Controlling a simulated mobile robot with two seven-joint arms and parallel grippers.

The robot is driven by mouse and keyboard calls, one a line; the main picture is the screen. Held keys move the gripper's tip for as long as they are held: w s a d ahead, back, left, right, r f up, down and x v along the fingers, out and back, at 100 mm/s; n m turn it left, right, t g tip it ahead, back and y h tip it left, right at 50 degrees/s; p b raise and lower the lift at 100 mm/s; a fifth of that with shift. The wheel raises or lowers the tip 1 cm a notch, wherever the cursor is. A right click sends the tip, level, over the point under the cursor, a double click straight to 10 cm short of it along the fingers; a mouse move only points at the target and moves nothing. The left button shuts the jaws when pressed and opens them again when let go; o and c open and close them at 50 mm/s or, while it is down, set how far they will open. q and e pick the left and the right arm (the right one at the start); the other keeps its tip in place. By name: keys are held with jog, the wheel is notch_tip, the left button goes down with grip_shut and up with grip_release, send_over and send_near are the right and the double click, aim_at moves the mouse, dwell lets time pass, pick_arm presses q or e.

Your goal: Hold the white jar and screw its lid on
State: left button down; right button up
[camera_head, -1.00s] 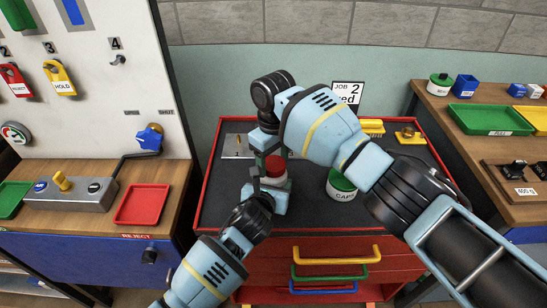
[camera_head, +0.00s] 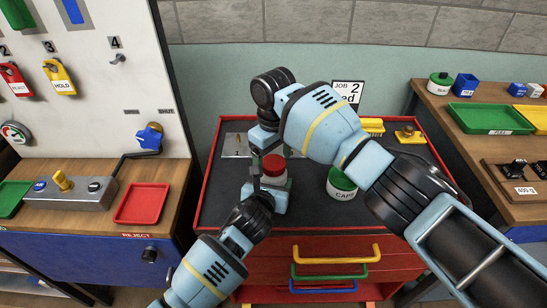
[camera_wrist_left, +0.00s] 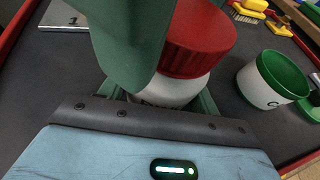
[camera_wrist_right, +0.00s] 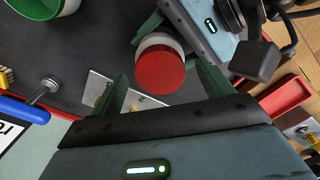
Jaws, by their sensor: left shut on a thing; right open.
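The white jar (camera_head: 276,181) stands upright on the dark cabinet top, with the ribbed red lid (camera_head: 274,165) on its mouth. The left wrist view shows the lid (camera_wrist_left: 200,38) above the white jar body (camera_wrist_left: 170,90); how far it is threaded I cannot tell. My left gripper (camera_head: 268,190) is shut on the jar low down. My right gripper (camera_head: 274,150) is just above the lid. In the right wrist view its green fingers (camera_wrist_right: 162,80) are spread on either side of the lid, with gaps visible. One finger hides part of the lid in the left wrist view.
A white CAPS tub (camera_head: 343,195) with a green rim stands right of the jar. A metal plate (camera_head: 238,145) lies behind left. A yellow brush (camera_head: 408,135) and a JOB 2 sign (camera_head: 347,92) are at the back. The red cabinet rim (camera_head: 212,165) bounds the top.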

notch_tip(320, 180, up, 12)
jog(key=shift+f, duration=0.15)
dwell(0.4)
pick_arm(q)
jog(key=shift+c, duration=1.3)
grip_release()
jog(key=p+v, duration=0.1)
jog(key=v, duration=0.5)
jog(key=shift+s+r, duration=0.1)
jog(key=shift+r, duration=0.15)
jog(key=shift+s+a+r, duration=0.15)
jog(key=shift+s, duration=0.55)
pick_arm(e)
jog(key=shift+t, duration=0.4)
jog(key=r, duration=0.5)
jog(key=shift+s, duration=0.25)
jog(key=shift+f, duration=0.1)
